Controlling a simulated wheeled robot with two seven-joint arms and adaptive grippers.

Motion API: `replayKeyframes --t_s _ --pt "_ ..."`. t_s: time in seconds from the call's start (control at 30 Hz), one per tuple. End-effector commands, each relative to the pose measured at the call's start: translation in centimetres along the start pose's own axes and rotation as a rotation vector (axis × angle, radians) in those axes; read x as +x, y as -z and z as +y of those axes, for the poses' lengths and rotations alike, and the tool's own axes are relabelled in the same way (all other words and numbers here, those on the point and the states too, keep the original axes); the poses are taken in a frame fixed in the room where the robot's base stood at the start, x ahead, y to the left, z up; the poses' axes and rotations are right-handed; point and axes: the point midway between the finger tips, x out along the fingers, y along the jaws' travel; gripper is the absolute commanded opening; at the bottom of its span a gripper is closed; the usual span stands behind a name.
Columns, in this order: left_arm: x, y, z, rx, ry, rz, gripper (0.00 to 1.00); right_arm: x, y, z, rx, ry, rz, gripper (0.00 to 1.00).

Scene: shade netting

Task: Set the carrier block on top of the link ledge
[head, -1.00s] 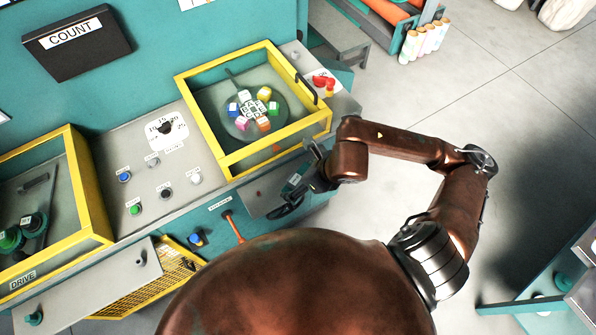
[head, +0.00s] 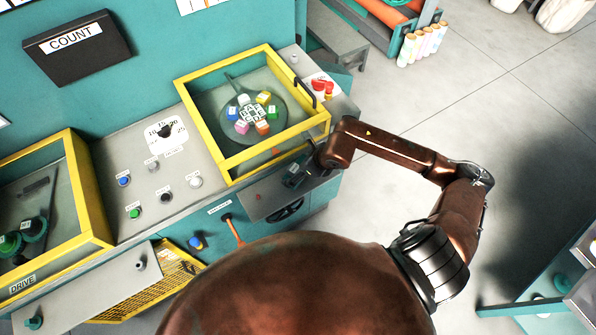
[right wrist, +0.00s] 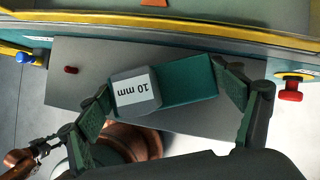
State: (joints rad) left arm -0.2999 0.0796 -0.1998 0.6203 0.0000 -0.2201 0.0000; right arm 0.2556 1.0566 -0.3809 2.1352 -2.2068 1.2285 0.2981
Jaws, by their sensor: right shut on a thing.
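The carrier block (right wrist: 190,83), a teal block with a white "10 mm" label on its grey end, is between the fingers of my right gripper (right wrist: 165,85) in the right wrist view. The fingers press on its two ends. In the head view the right gripper (head: 302,172) and the small dark block are over the link ledge. The link ledge (head: 262,198) is a grey plate below the yellow-framed window; it also shows behind the block in the right wrist view (right wrist: 80,90). I cannot tell whether the block touches it. My left gripper is not clearly seen.
A yellow-framed window (head: 183,88) with a round tray of coloured blocks stands above the ledge. A red knob (right wrist: 291,95) is right of the ledge, a blue knob (right wrist: 25,58) left. A black handwheel (head: 287,211) sits below the ledge.

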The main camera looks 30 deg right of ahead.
Motion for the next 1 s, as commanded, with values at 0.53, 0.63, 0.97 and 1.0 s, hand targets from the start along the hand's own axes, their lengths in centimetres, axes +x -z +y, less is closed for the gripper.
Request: replayKeyframes --t_s 0.53,0.63,0.97,1.0 --pt "-0.3 0.1 -0.1 0.0 0.0 0.001 0.4 1.6 1.0 0.1 0.0 -0.002 0.0 0.95" --pt "-0.3 0.1 -0.1 0.0 0.0 0.001 0.4 1.6 1.0 0.1 0.0 -0.002 0.0 1.0" --pt "-0.3 0.1 -0.1 0.001 0.0 0.001 0.4 1.3 1.0 0.1 0.0 -0.001 0.0 1.0" --pt "-0.3 0.1 -0.1 0.001 0.0 0.001 0.4 1.0 1.0 0.1 -0.001 0.0 0.0 1.0"
